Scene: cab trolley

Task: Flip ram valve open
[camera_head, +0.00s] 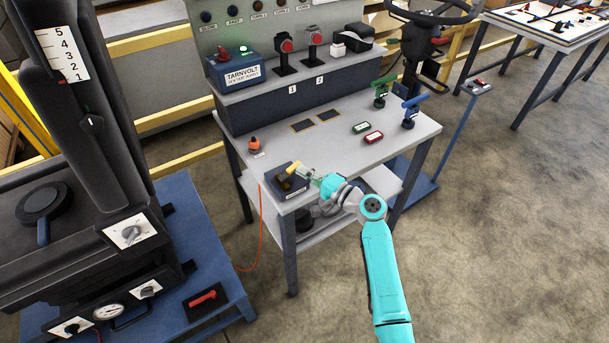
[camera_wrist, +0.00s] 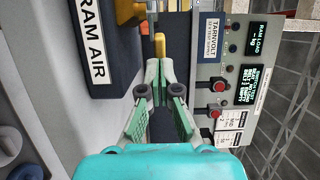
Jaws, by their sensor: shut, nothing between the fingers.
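The ram valve is a black box (camera_head: 282,183) at the front left corner of the grey bench, with a yellow-tipped lever (camera_head: 293,168) on it. In the wrist view the box (camera_wrist: 130,65) carries a RAM AIR label (camera_wrist: 90,45) at the left, and the yellow lever end (camera_wrist: 160,45) shows just beyond my fingertips. My gripper (camera_head: 313,176) is at the right of the valve, close to the lever. In the wrist view its fingers (camera_wrist: 158,90) are together with nothing between them. Whether they touch the lever I cannot tell.
An orange-topped knob (camera_head: 254,144) stands behind the valve. Green (camera_head: 361,127) and red (camera_head: 373,138) labelled blocks lie mid-bench. Green (camera_head: 381,92) and blue (camera_head: 410,112) handled valves stand at the right. A TARNVOLT box (camera_head: 238,72) sits on the back shelf. A dark press stands at the left.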

